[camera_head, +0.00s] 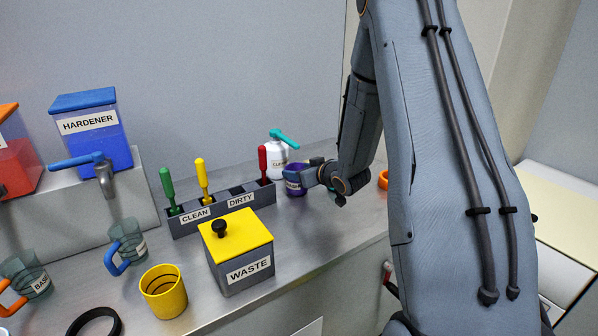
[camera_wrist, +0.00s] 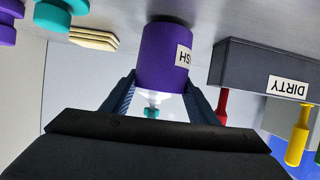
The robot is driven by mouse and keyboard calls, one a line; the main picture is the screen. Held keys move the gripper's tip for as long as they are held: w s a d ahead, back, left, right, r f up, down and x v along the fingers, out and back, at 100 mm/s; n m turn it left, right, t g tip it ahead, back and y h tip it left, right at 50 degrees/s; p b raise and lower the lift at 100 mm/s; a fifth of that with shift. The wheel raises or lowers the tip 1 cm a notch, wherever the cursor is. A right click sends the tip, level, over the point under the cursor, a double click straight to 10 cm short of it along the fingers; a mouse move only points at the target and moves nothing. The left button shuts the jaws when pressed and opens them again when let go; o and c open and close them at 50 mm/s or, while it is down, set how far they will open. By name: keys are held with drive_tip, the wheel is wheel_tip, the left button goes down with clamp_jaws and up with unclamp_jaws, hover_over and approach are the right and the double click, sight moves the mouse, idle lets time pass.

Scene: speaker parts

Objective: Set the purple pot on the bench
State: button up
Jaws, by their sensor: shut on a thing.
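The purple pot (camera_head: 296,188) is small and round with a white label, to the right of the tool rack over the bench (camera_head: 330,215). In the wrist view, the purple pot (camera_wrist: 162,52) sits between both fingers of my gripper (camera_wrist: 160,88), which is shut on it. The picture there is upside down and the label ends in "SH". In the head view, my gripper (camera_head: 308,176) reaches the pot from the right and hides part of it. I cannot tell whether its base touches the bench.
The CLEAN/DIRTY rack (camera_head: 222,211) with several coloured tools stands left of the pot. A white bottle (camera_head: 277,160) with a teal top is behind. The yellow-lidded WASTE box (camera_head: 238,260) is in front. An orange item (camera_head: 383,180) is to the right.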

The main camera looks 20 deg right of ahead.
drive_tip(key=shift+f, duration=0.4)
idle(0.7)
drive_tip(key=o, duration=1.1)
drive_tip(key=b+v, duration=0.1)
drive_tip(key=v, duration=0.7)
drive_tip(key=s+a+g+h, duration=0.1)
drive_tip(key=s+a+g, duration=0.1)
drive_tip(key=s, duration=0.2)
drive_tip(key=s+a+f+m+g+h, duration=0.1)
drive_tip(key=s+g, duration=0.1)
drive_tip(key=s, duration=0.2)
drive_tip(key=s+a+f+g+h, duration=0.1)
drive_tip(key=s+a+g, duration=0.1)
drive_tip(key=s, duration=0.2)
drive_tip(key=shift+a+f+m+g, duration=0.2)
drive_tip(key=shift+a+m+g, duration=0.15)
drive_tip(key=shift+m+g, duration=0.05)
drive_tip(key=s+a+g, duration=0.3)
drive_tip(key=s+a, duration=0.1)
drive_tip(key=s, duration=0.4)
drive_tip(key=s+a+g, duration=0.3)
drive_tip(key=s+a, duration=0.1)
drive_tip(key=s, duration=0.4)
drive_tip(key=shift+s+r+m, duration=0.25)
drive_tip(key=shift+r+m, duration=0.15)
drive_tip(key=shift+r, duration=0.05)
